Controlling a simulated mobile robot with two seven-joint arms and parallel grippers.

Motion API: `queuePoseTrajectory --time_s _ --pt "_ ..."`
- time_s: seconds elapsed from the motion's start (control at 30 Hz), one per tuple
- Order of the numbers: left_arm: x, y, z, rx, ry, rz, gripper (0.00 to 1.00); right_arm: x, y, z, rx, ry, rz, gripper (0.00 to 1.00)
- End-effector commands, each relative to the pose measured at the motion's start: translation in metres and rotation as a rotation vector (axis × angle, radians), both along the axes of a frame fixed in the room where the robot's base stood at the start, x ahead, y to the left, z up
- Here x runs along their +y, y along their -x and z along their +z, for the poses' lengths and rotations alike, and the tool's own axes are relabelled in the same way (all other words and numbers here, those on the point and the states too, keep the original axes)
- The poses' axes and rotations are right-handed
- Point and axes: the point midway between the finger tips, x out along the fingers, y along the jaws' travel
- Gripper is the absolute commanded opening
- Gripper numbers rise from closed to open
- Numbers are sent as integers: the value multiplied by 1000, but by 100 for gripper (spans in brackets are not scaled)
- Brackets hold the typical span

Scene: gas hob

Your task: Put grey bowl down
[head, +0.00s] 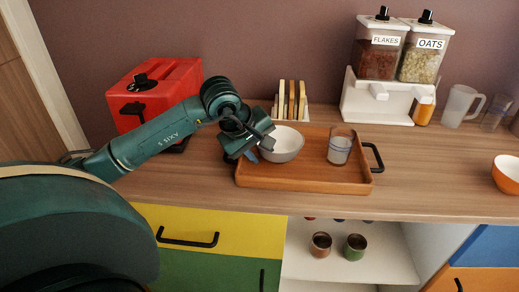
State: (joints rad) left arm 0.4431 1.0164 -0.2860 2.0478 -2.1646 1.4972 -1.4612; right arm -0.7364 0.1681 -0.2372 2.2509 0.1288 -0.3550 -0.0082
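The grey bowl (287,146) is upright in the left part of the wooden tray (305,182), on the counter. It looks to be at the tray floor, but its underside is hidden, so I cannot tell if it rests there. My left gripper (260,150) is at the bowl's left rim, with one finger near the inside and one outside. The view is too small to tell whether the fingers grip the rim. My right gripper is not in view.
A glass (340,146) stands in the tray, right of the bowl. A red toaster (150,92), a rack with bread slices (291,101) and a cereal dispenser (384,98) stand behind. A clear jug (460,106) and orange bowl (507,174) are at right. Counter right of the tray is free.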

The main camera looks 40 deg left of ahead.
Motion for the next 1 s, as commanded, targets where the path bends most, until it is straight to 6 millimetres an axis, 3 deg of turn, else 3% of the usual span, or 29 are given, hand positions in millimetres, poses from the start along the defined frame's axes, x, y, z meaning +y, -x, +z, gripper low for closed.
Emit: queuePoseTrajectory --time_s 0.37,0.8,1.0 --pt "1 2 8 -2 -2 0 31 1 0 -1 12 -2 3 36" --pt "7 46 85 -2 -5 1 31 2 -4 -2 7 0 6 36" --pt "9 57 103 0 -2 1 31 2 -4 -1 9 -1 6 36"
